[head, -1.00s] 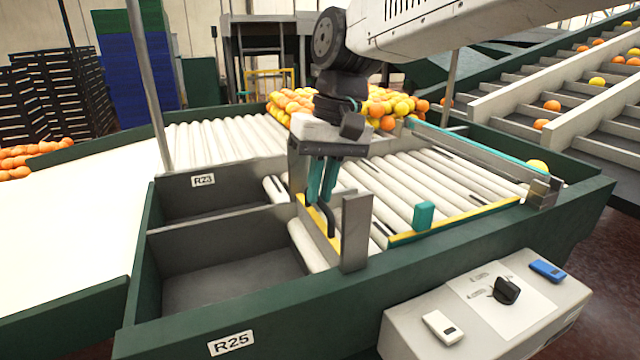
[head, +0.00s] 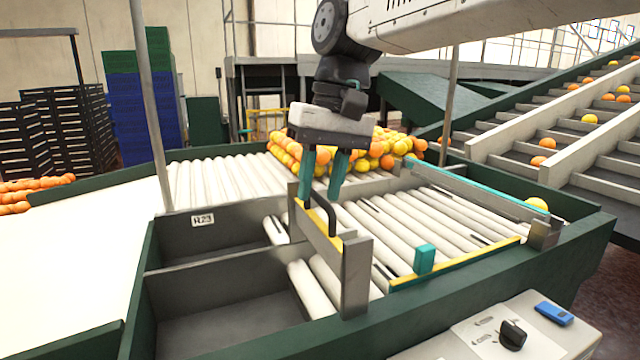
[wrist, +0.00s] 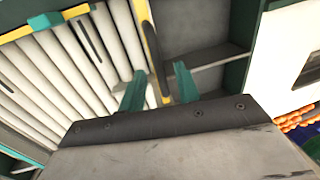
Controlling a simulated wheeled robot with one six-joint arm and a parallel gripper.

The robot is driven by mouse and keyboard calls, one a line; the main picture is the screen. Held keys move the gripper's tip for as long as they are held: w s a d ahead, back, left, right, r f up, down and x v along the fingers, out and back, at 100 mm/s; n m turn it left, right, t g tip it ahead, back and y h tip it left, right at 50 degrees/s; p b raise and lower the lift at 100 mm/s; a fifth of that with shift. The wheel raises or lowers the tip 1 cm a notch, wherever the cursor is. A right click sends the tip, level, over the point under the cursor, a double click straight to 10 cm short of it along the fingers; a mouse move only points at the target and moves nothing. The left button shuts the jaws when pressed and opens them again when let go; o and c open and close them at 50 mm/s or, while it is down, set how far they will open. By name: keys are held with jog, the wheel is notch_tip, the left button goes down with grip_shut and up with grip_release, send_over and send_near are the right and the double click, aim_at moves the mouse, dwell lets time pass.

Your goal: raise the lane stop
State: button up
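The lane stop (head: 319,235) is a grey plate with a yellow top edge and a black bar handle (head: 331,218). It stands between two grey posts, with its top edge about level with the top of the near post (head: 355,276). My gripper (head: 320,202) is open above the stop, its two teal fingers spread apart around the upper end of the handle. In the wrist view my gripper (wrist: 158,96) shows open, with the handle and the stop's yellow edge (wrist: 148,42) between the fingers. Whether a finger touches the handle I cannot tell.
White rollers (head: 415,220) lie right of the stop, with a yellow strip and a teal block (head: 424,259). Oranges (head: 378,150) pile up behind. Empty grey bins (head: 225,318) are at left. A control box (head: 490,340) with a black knob stands front right.

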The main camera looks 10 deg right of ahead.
notch_tip(320, 180, up, 8)
jog(key=d, duration=0.1)
jog(key=shift+w+d+f, duration=0.15)
jog(key=shift+d, duration=0.1)
dwell(0.4)
jog(key=s+d+f+m, duration=0.1)
jog(key=s+d+f, duration=0.5)
jog(key=f, duration=0.1)
jog(key=s+d+f+m+t+h, duration=0.1)
jog(key=s+d+f, duration=0.5)
jog(key=s+f, duration=0.1)
jog(key=s+d+f+m+t+h, duration=0.1)
jog(key=s+d+f, duration=0.5)
jog(key=s+f, duration=0.1)
jog(key=shift+d+f, duration=0.35)
jog(key=shift+f, duration=0.2)
